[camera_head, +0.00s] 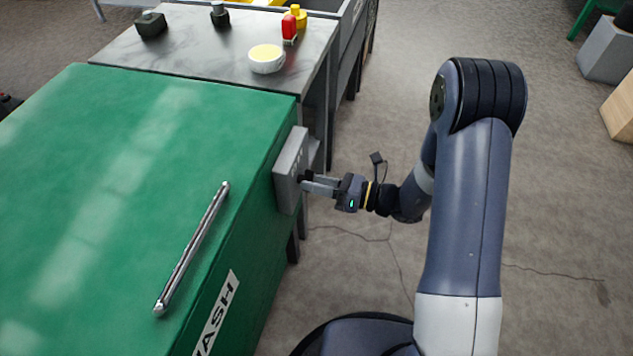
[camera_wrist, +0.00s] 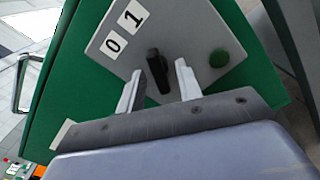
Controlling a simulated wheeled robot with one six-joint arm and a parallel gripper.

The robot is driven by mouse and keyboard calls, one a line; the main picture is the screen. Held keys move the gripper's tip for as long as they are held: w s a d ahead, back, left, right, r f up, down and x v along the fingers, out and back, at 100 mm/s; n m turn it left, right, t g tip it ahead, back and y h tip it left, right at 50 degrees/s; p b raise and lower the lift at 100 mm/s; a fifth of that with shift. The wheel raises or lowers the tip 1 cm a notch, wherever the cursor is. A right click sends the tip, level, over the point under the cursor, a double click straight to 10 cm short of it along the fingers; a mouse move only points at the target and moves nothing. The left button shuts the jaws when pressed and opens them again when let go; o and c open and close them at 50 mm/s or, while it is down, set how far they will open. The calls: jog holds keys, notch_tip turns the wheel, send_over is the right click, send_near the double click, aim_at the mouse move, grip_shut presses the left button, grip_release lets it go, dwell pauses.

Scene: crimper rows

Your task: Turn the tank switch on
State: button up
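The tank is a large green box (camera_head: 110,150) with a lettered label ending in "ASH" on its side. A grey switch panel (camera_head: 290,165) is fixed to its right side. In the wrist view the panel (camera_wrist: 192,28) carries a 0 label, a 1 label and a black switch knob (camera_wrist: 154,60). I cannot tell which label the knob points to. My gripper (camera_head: 306,183) is at the panel's face. In the wrist view my gripper (camera_wrist: 159,67) is open, one finger on each side of the knob; gaps show, and contact is not clear.
A green button (camera_wrist: 219,58) sits right of the knob in the wrist view. A metal bar handle (camera_head: 192,250) lies along the tank top. A grey table (camera_head: 195,50) behind holds a bowl (camera_head: 267,58) and bottles. Floor to the right is mostly clear.

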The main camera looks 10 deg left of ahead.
jog(key=d+p, duration=0.1)
jog(key=d, duration=0.9)
jog(key=shift+s+d, duration=0.4)
jog(key=shift+s, duration=0.05)
jog(key=shift+a, duration=0.15)
jog(key=a+b, duration=0.1)
jog(key=a, duration=0.9)
jog(key=shift+w+a, duration=0.3)
jog(key=shift+w, duration=0.15)
jog(key=shift+d, duration=0.1)
